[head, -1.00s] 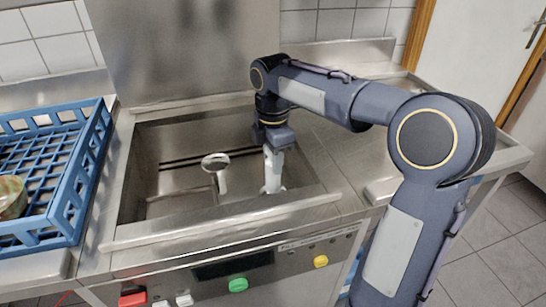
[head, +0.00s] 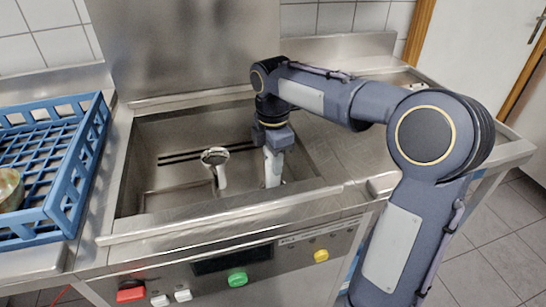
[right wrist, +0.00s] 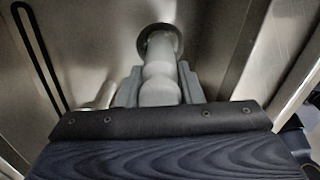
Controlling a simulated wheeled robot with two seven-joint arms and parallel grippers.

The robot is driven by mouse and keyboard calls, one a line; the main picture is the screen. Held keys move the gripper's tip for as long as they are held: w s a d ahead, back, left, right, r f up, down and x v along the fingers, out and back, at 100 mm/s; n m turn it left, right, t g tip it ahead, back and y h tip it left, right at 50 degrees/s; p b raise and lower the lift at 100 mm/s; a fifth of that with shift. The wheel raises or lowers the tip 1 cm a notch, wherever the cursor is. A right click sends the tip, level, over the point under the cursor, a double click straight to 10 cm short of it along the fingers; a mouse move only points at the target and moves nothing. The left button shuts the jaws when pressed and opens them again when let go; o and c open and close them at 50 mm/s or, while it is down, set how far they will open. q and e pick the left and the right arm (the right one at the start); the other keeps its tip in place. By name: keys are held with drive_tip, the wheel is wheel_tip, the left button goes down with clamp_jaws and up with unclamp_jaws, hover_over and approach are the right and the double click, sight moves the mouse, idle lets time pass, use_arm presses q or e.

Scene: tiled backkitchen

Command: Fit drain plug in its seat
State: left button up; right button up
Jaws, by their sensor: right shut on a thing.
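The drain plug (right wrist: 160,86) is a pale grey, rounded, stem-like piece in the right wrist view. My right gripper (head: 272,168) reaches down into the steel basin, and in the right wrist view its two grey fingers are shut on the plug from both sides. The plug's far end overlaps a dark round ring (right wrist: 177,38) in the basin floor, which looks like the drain seat. I cannot tell how deep the plug sits in it. In the head view the arm and fingers hide most of the plug and the seat. My left gripper is not in view.
A pale upright fitting with a round top (head: 216,168) stands in the basin left of my gripper. The basin's front rim (head: 220,214) and right wall are close. A blue rack (head: 62,190) holding a bowl (head: 10,188) stands at the left. Buttons line the front panel.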

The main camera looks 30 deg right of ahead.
drive_tip(key=shift+f+b, duration=1.2)
drive_tip(key=shift+f, duration=1.3)
idle(1.2)
drive_tip(key=o, duration=1.1)
drive_tip(key=shift+o, duration=0.3)
drive_tip(key=o, duration=0.5)
drive_tip(key=shift+c, duration=0.2)
drive_tip(key=shift+r, duration=0.1)
drive_tip(key=shift+r+p, duration=3.95)
drive_tip(key=shift+p, duration=0.05)
